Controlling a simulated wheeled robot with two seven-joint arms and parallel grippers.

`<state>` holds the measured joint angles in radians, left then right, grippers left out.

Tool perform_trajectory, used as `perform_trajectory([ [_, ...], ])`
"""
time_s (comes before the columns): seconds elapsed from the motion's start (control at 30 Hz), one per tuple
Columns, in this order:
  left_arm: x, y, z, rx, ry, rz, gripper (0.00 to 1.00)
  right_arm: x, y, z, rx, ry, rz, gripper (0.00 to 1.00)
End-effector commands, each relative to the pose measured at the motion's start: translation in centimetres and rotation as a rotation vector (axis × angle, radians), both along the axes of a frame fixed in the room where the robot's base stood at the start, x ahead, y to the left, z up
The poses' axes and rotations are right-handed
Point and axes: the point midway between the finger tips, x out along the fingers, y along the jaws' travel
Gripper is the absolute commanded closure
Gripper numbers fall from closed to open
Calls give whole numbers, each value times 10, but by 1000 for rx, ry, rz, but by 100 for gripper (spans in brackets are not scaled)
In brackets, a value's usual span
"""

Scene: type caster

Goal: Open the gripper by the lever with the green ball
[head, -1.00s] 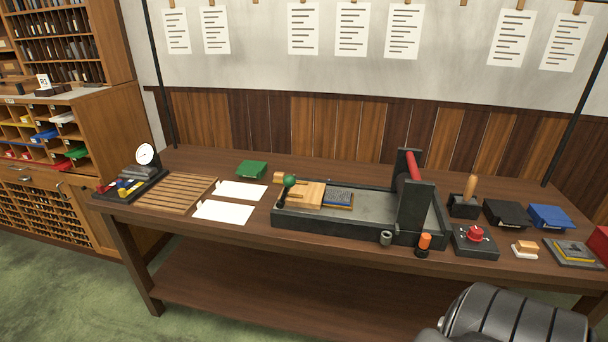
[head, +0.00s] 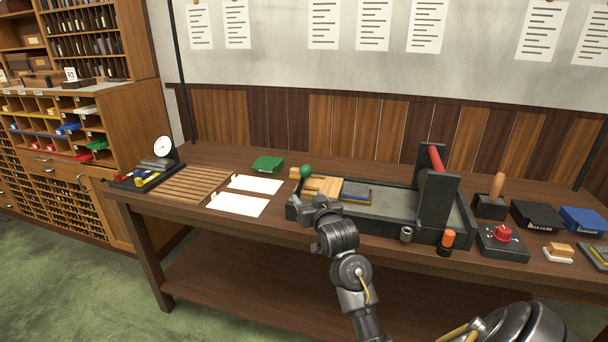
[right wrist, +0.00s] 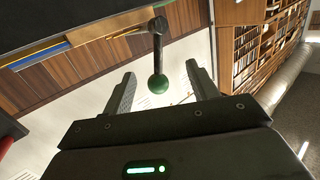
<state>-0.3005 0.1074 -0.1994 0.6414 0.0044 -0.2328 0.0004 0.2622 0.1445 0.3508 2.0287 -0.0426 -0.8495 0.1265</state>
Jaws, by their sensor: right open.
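The green ball (head: 306,172) tops a short dark lever at the left end of the black press bed (head: 385,222). My right gripper (head: 312,205) is open, in front of the bed's left end and just below the ball in the head view. In the right wrist view the green ball (right wrist: 158,84) and its rod show between the two spread fingers (right wrist: 163,88). I cannot tell whether the fingers touch it. My left gripper is not in view.
The tall roller frame (head: 437,205) stands at the bed's right end. A grey cup (head: 406,234) and an orange-capped item (head: 447,240) stand before it. White sheets (head: 238,205) and a slatted wooden rack (head: 180,190) lie to the left.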

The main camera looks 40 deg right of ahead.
Motion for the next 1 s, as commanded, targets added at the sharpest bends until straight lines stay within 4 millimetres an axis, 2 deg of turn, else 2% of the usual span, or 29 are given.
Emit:
perform_trajectory([
  [0.03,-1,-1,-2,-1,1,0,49,-2,-6,19,-2,-44,-15,41],
  [0.1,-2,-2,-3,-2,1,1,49,-6,-12,37,-3,-82,-28,41],
  [0.2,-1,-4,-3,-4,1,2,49,-8,-15,47,-3,-104,-36,41],
  [0.37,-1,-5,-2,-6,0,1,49,-4,-16,48,-4,-105,-36,41],
  [0.47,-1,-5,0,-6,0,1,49,6,-20,48,-3,-104,-36,41],
  [0.8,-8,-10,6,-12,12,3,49,64,-43,48,-3,-103,-35,41],
  [1.0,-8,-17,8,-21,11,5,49,86,-52,47,-5,-102,-35,41],
])
